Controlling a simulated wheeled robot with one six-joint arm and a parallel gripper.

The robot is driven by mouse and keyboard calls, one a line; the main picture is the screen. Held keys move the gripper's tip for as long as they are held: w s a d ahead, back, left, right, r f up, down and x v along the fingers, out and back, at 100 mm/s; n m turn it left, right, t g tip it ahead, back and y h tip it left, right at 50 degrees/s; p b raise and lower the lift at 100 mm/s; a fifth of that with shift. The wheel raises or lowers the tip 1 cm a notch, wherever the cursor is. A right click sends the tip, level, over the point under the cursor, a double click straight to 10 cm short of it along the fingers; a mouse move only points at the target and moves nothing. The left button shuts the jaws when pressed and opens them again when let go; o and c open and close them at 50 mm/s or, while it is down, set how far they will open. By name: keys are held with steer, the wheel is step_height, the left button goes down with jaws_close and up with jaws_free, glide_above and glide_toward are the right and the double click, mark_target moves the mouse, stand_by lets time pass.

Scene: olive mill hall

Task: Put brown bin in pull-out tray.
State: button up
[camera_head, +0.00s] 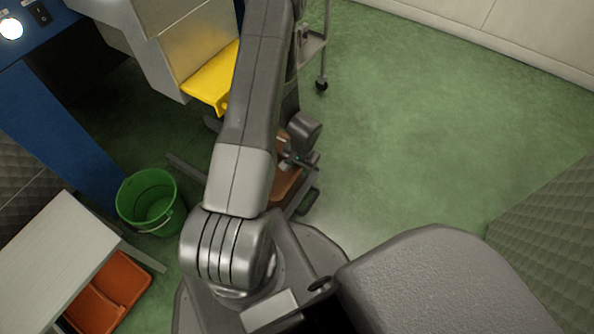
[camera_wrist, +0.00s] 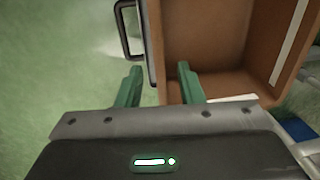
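The brown bin (camera_wrist: 205,35) fills the upper right of the wrist view, with its open inside towards me and a dark handle on its left wall. My gripper (camera_wrist: 159,68) is open, with its green fingers apart. The bin's left wall lies between them: the left finger is outside, the right finger inside. I cannot tell whether either touches. In the head view the bin (camera_head: 287,184) shows low beneath my arm, which partly hides it. I cannot tell for sure which part is the pull-out tray; a pale flat slab (camera_head: 52,250) lies at the lower left.
A green bucket (camera_head: 150,202) stands left of my base. An orange-brown container (camera_head: 118,284) sits beside the pale slab. A yellow chute (camera_head: 211,80) juts from the machine at upper left. The green floor to the right is clear up to a quilted block (camera_head: 550,235).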

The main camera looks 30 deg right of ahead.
step_height(320, 180, up, 3)
steer(key=shift+s+d+p, duration=0.1)
steer(key=shift+s+p, duration=0.05)
steer(key=shift+p, duration=0.15)
steer(key=shift+o, duration=0.3)
stand_by(0.7)
